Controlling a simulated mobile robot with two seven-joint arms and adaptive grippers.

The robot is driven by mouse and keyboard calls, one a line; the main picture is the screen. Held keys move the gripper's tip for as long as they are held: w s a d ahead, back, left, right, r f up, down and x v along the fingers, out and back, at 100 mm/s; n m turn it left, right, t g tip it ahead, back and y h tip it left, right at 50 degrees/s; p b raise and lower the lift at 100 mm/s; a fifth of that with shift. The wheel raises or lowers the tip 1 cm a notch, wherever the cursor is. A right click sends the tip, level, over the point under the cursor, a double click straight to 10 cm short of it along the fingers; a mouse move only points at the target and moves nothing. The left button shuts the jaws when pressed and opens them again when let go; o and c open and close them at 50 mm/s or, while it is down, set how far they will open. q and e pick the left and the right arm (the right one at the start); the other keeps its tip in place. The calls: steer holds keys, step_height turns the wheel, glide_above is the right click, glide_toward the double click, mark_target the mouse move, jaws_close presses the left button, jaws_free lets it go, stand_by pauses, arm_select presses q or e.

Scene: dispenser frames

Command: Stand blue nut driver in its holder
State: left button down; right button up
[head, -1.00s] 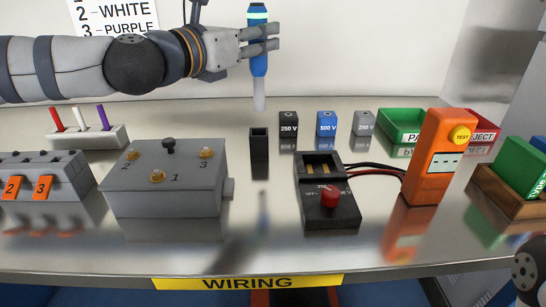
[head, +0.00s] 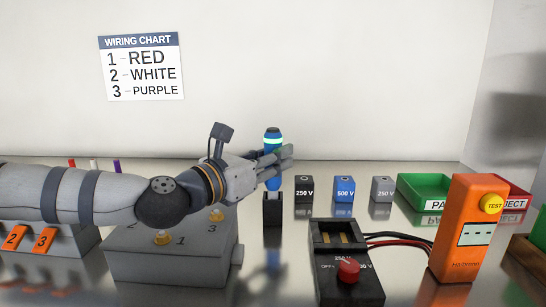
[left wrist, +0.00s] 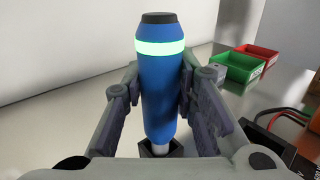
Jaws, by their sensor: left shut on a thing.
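The blue nut driver (head: 273,142) has a dark cap and a pale green band. My left gripper (head: 277,163) is shut on its handle and holds it upright. The black square holder (head: 272,211) is directly below the driver. In the left wrist view the driver (left wrist: 160,85) stands between the two fingers, and its pale shaft meets the opening of the holder (left wrist: 146,150). The shaft's lower end is hidden, so I cannot tell how deep it sits. My right gripper is out of view.
A grey terminal box (head: 165,262) stands left of the holder, under my left arm. A black switch box (head: 345,268) and an orange tester (head: 468,225) stand to the right. Cubes marked 250 V (head: 303,188) and 500 V (head: 344,188) are close on the right.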

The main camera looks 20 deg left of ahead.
arm_select(q)
steer(key=c, duration=1.3)
jaws_free()
steer(key=shift+f, duration=0.1)
steer(key=shift+s+a+r, duration=0.15)
steer(key=shift+s+r, duration=0.1)
steer(key=shift+r, duration=0.05)
steer(key=p+v, duration=0.1)
steer(key=v, duration=0.9)
steer(key=shift+s+a, duration=0.15)
steer(key=shift+s, duration=0.15)
steer(key=shift+s+a+f, duration=0.1)
steer(key=shift+s+f, duration=0.05)
steer(key=shift+s, duration=0.2)
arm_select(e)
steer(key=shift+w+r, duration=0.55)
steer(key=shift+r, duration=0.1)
